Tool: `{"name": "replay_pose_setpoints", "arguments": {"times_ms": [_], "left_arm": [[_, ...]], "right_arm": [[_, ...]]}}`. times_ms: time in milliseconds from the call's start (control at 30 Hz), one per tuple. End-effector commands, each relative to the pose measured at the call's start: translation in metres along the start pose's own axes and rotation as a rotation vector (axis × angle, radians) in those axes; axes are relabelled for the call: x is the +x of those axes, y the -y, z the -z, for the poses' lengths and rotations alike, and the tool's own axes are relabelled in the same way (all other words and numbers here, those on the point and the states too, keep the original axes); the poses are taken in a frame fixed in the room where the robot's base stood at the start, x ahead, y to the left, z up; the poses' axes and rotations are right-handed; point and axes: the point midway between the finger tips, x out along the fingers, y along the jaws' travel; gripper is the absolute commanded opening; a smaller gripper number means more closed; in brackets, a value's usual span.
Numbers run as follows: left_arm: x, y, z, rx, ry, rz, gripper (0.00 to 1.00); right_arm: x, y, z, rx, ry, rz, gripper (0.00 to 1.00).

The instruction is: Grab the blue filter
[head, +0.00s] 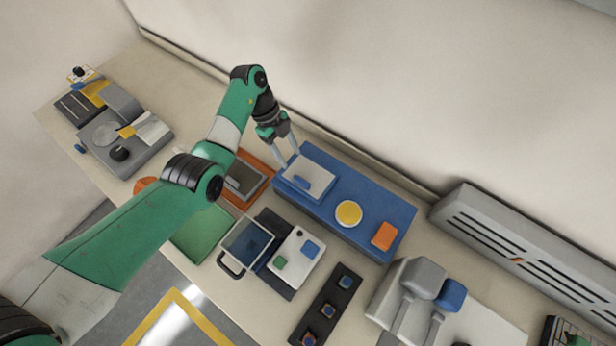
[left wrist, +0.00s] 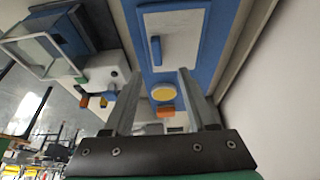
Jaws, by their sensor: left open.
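No thing can be singled out for certain as the blue filter. A blue bar (head: 301,182) lies on a white plate (head: 316,172) at the left end of a long blue block (head: 335,214). A framed pane with a bluish tint (head: 250,243) and a handle stands in front of that block. My left gripper (head: 290,157) is open and empty, its fingers pointing down close to the white plate's back left edge. In the left wrist view the fingers (left wrist: 162,76) show below the white plate (left wrist: 188,42) and the blue bar (left wrist: 155,50).
A yellow disc (head: 348,213) and an orange block (head: 384,235) sit on the blue block. Grey equipment (head: 125,140) stands at the left. A dark strip (head: 327,303) and grey and blue scoops (head: 422,278) lie at the right. The wall is close behind.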

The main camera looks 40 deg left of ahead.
Motion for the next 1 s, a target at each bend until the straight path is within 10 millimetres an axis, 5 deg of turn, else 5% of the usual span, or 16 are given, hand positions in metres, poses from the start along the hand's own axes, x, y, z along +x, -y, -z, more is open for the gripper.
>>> {"name": "replay_pose_setpoints", "arguments": {"times_ms": [200,500,800,1000], "left_arm": [[0.045,-0.001,-0.001,0.001,0.0,-0.003,0.57],[0.059,-0.002,0.001,0.001,0.0,-0.002,0.57],[0.105,-0.008,0.002,0.002,0.0,-0.002,0.57],[0.105,-0.007,0.002,0.001,0.0,0.0,0.57]], "right_arm": [[-0.01,0.0,-0.01,0.0,0.001,0.0,0.5],[-0.012,0.0,-0.011,0.0,0.001,0.0,0.5],[-0.023,0.0,-0.021,0.0,0.001,0.0,0.5],[-0.022,0.0,-0.02,0.0,0.001,0.0,0.5]]}}
